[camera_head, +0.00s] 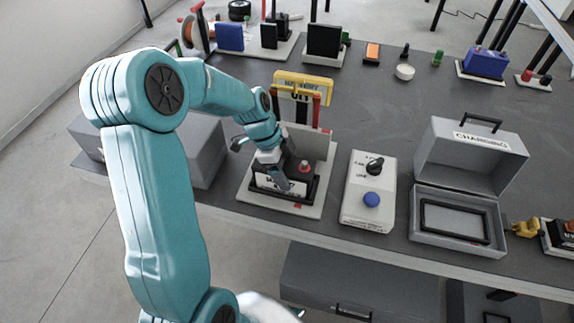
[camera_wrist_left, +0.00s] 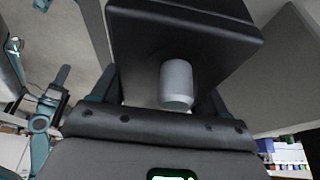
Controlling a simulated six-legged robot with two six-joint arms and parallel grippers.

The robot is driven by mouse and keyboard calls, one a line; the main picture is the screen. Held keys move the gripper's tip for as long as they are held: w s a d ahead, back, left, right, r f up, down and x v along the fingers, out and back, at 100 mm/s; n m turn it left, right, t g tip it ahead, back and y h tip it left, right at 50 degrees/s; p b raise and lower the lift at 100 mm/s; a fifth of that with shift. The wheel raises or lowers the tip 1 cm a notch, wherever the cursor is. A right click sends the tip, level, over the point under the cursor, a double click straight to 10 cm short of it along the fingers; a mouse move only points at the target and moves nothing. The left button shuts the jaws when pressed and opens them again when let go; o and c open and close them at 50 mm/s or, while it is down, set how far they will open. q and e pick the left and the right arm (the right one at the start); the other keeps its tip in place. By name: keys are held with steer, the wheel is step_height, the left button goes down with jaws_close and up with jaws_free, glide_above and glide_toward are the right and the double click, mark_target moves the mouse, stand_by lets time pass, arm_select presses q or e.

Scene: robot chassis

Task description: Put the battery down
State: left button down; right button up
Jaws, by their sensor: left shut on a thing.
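The battery (camera_head: 299,177) is a dark box with a red terminal on top. It sits low within the pale-based battery stand (camera_head: 246,200), inside a dark frame; I cannot tell whether it rests fully on the base. My left gripper (camera_head: 275,176) comes down from above and is shut on the battery. In the left wrist view the battery (camera_wrist_left: 185,30) fills the space between the fingers (camera_wrist_left: 165,95), with a grey cylindrical terminal facing the camera. The stand has red-topped posts and a yellow-framed sign (camera_head: 303,84) behind. My right gripper is not in view.
A switch box (camera_head: 368,190) with a black knob and blue button stands right of the stand. An open grey charging case (camera_head: 470,150) is farther right. A grey box (camera_head: 190,150) stands left. Several parts line the back; the table's middle is mostly clear.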

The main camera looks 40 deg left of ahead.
arm_select(q)
steer(key=shift+w+r, duration=0.1)
jaws_free()
steer(key=shift+d, duration=0.1)
steer(key=v, duration=1.2)
